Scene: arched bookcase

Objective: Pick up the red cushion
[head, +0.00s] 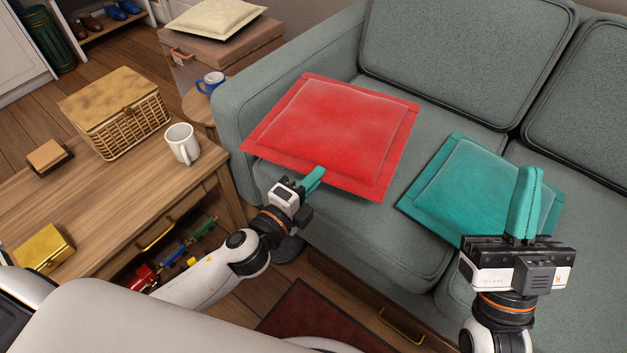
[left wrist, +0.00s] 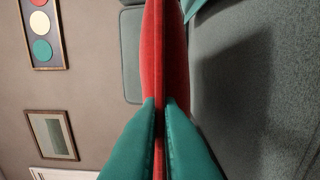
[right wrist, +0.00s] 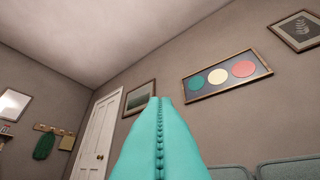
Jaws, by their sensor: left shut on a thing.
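The red cushion (head: 335,122) is at the left end of the grey sofa in the head view, square with a flat border. My left gripper (head: 314,177) is at its near edge, its teal fingers shut on the border. In the left wrist view the red cushion (left wrist: 162,45) is seen edge-on between the two teal fingers (left wrist: 159,115). I cannot tell whether the cushion is clear of the seat. My right gripper (head: 524,200) is over the sofa front at the right, in front of a teal cushion. Its fingers (right wrist: 158,130) are together with nothing between them.
The grey sofa (head: 330,225) fills the right side. The teal cushion (head: 470,185) lies on its seat. A wooden table (head: 100,190) at left carries a wicker basket (head: 115,120), a white mug (head: 182,143) and a gold box (head: 43,249). A cream cushion (head: 215,18) lies on a brown box.

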